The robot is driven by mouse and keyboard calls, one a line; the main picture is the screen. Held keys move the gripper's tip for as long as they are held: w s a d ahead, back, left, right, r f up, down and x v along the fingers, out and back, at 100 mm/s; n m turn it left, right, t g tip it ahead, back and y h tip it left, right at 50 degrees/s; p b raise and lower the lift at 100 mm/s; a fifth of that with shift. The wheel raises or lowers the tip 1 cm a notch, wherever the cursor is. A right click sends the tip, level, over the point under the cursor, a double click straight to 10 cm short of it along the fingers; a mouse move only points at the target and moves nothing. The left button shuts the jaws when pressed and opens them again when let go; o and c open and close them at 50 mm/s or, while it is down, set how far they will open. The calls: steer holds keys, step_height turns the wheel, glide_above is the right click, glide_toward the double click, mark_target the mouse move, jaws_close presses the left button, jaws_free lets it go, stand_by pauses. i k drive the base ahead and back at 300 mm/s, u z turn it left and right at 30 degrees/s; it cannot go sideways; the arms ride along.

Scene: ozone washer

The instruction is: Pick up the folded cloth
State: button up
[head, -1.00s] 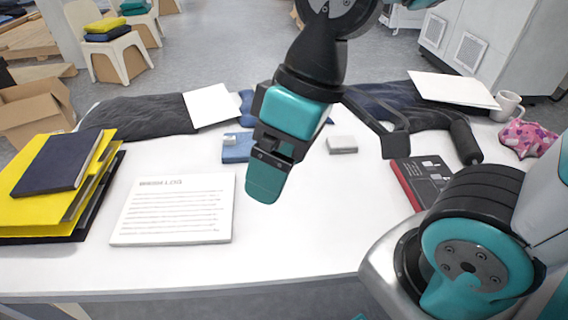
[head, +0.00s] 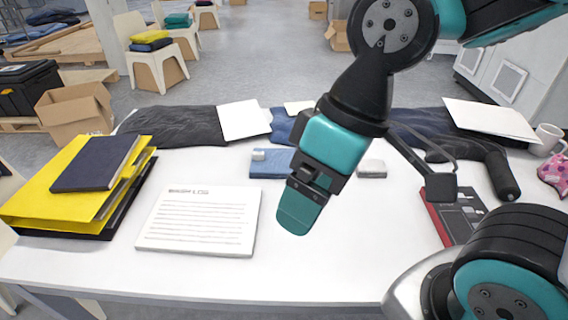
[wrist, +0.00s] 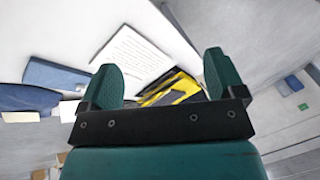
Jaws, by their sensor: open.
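A small flat blue piece (head: 271,164) lies on the table behind my gripper, with a small pale block on its left end. It looks like a folded cloth, but I cannot be sure. A blue piece (wrist: 58,76) also shows at the left of the wrist view. My gripper (head: 301,208) hangs over the middle of the table, pointing down, in front and to the right of the blue piece. In the wrist view its two teal fingers (wrist: 166,80) are spread wide with nothing between them.
The wash log sheet (head: 199,220) lies left of my gripper, beside yellow folders (head: 65,190). Dark garments (head: 180,127) line the back edge. A grey block (head: 371,168), a red-edged dark book (head: 447,212) and a pink patterned cloth (head: 556,174) are to the right. The front middle is bare.

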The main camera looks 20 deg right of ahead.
mark_target(265, 162)
steer(key=u, duration=2.1)
steer(key=i, duration=1.6)
steer(key=z, duration=2.95)
